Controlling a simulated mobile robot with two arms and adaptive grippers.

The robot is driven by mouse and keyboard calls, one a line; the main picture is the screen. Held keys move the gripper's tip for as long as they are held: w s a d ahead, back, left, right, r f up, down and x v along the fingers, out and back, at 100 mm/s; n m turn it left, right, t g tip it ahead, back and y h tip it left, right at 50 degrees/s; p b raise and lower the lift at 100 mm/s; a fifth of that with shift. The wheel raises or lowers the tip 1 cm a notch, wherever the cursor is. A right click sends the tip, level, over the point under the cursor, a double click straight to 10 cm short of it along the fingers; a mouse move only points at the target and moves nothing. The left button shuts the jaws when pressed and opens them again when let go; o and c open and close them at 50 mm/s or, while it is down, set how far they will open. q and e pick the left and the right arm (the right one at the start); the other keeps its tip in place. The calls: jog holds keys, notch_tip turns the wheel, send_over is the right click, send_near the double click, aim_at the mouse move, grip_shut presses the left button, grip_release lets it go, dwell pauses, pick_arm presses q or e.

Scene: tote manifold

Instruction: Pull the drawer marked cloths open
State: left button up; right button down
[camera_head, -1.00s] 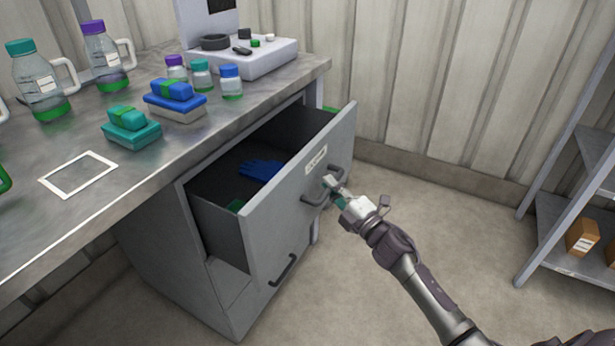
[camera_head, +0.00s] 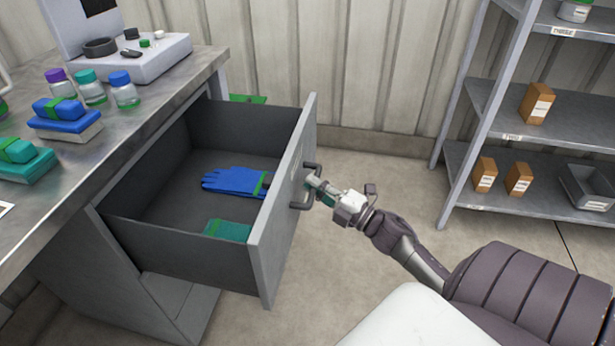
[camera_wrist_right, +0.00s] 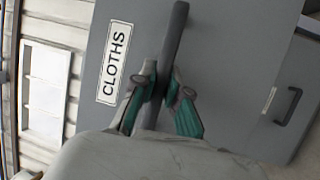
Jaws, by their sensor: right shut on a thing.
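The grey drawer (camera_head: 282,205) stands well out of the cabinet under the bench. Its label, "CLOTHS" (camera_wrist_right: 114,62), reads clearly in the right wrist view. Inside the drawer lie a blue glove (camera_head: 236,181) and a green folded cloth (camera_head: 228,230). My right gripper (camera_head: 318,188) is at the drawer's front. In the right wrist view its two green-padded fingers (camera_wrist_right: 163,88) are on either side of the dark bar handle (camera_wrist_right: 174,45), shut on it. My left gripper is not in view.
The bench (camera_head: 150,110) above carries small jars, sponge stacks and a white device (camera_head: 135,62). A grey shelf rack (camera_head: 490,120) with brown boxes stands at the right. Another drawer handle (camera_wrist_right: 288,106) shows beside this drawer. The floor between cabinet and rack is clear.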

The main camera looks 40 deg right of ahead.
jog(key=c, duration=1.2)
grip_release()
jog(key=v, duration=1.2)
